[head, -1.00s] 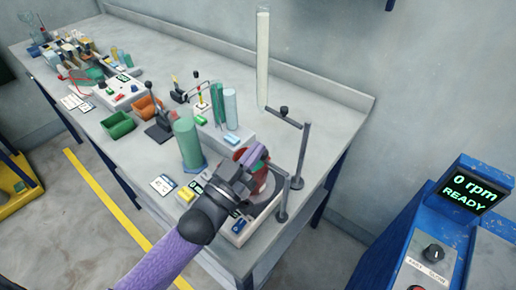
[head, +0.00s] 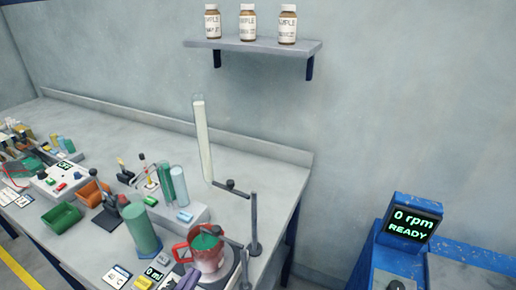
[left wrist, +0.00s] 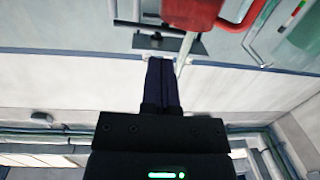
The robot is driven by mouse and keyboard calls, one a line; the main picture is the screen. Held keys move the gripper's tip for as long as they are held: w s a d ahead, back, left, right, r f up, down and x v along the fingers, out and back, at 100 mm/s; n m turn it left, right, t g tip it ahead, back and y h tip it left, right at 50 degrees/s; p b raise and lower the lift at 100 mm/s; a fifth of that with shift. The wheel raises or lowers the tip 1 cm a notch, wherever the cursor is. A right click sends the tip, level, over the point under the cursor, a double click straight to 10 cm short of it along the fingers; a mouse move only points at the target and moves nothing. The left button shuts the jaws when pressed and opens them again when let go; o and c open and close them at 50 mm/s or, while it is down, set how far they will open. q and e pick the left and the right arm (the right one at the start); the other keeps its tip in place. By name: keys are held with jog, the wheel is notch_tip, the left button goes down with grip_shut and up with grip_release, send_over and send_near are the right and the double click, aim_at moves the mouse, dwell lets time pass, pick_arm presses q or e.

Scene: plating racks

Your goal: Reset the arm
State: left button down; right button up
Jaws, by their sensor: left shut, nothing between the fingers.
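My left gripper (head: 187,280) shows only as a purple tip at the bottom edge of the head view, just in front of the red jug. In the left wrist view its dark fingers (left wrist: 161,85) are shut together with nothing between them. The red jug (head: 208,262) holds something green and stands at the table's near end by the metal stand. A red body with a handle (left wrist: 195,12) shows at the top of the left wrist view, apart from the fingers. My right gripper is in neither view.
A green cylinder (head: 141,230) stands left of the jug. A metal stand (head: 253,225) with a tall clear tube (head: 203,140) is close behind it. A blue console (head: 412,227) reads 0 rpm, READY. A wall shelf (head: 252,47) holds three bottles.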

pick_arm(q)
jog(key=s+f+g+y, duration=0.2)
jog(key=s+f+g, duration=0.1)
jog(key=s+g, duration=0.4)
jog(key=s+f+g+y, duration=0.3)
jog(key=s+f+g, duration=0.1)
jog(key=s+g, duration=0.25)
jog(key=s+f+g+b, duration=0.1)
jog(key=s+f+b, duration=0.1)
jog(key=f, duration=1)
jog(key=s+f+g+b, duration=0.1)
jog(key=s+f+b, duration=0.1)
jog(key=f, duration=0.9)
jog(key=s+a+f+b, duration=0.2)
jog(key=s+a+f, duration=0.1)
jog(key=s+f, duration=0.9)
jog(key=shift+s+g, duration=0.15)
jog(key=shift+g, duration=0.2)
